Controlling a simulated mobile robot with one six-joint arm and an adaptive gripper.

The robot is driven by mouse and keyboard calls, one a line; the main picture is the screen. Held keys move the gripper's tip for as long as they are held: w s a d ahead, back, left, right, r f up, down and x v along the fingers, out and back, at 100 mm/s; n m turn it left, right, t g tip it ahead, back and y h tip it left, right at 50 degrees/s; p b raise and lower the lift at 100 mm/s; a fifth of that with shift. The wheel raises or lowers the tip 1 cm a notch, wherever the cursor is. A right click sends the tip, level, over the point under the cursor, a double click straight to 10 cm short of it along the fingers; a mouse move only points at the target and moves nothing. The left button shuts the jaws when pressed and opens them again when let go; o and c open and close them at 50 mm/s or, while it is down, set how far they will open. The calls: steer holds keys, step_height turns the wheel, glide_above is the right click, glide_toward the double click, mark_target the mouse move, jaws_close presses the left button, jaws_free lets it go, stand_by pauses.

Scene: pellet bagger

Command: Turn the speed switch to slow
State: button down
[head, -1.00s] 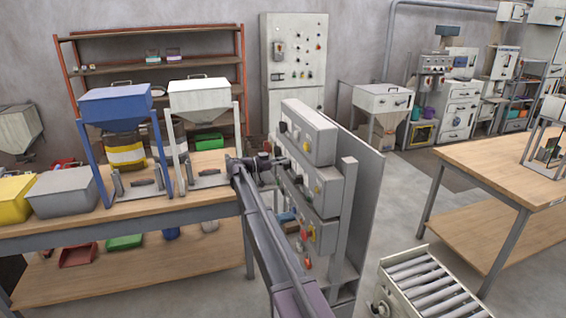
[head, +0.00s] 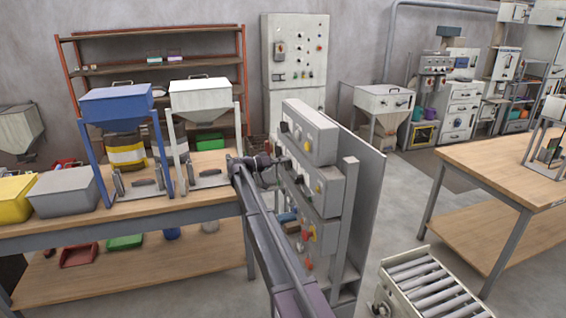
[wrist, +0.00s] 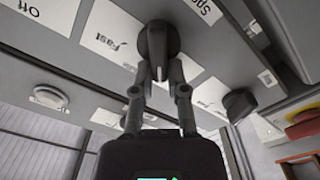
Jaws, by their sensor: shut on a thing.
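The speed switch is a dark round knob (wrist: 158,42) with a pointer ridge, on a grey panel at the top middle of the wrist view. A label reading "Fast" (wrist: 112,45) lies to its left, and a partly cut-off label starting "Sp" (wrist: 203,10) is at its upper right. My gripper (wrist: 158,72) is shut on the knob, one finger on each side of the ridge. In the head view my gripper (head: 283,162) reaches the left face of the control column (head: 322,190); the knob there is hidden or too small to tell.
Another dark knob (wrist: 238,104) and a red button on yellow (wrist: 305,128) sit to the right in the wrist view. A label reading "Off" (wrist: 15,10) is at the upper left. A workbench with hoppers (head: 202,95) stands left of the column, and a roller conveyor (head: 425,280) at the front right.

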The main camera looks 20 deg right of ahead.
steer(key=shift+d+f+n, duration=0.1)
steer(key=shift+f+n, duration=0.05)
steer(key=shift+n, duration=0.65)
steer(key=c, duration=0.7)
jaws_free()
steer(key=shift+o, duration=0.2)
steer(key=shift+w, duration=0.1)
steer(key=a, duration=1.2)
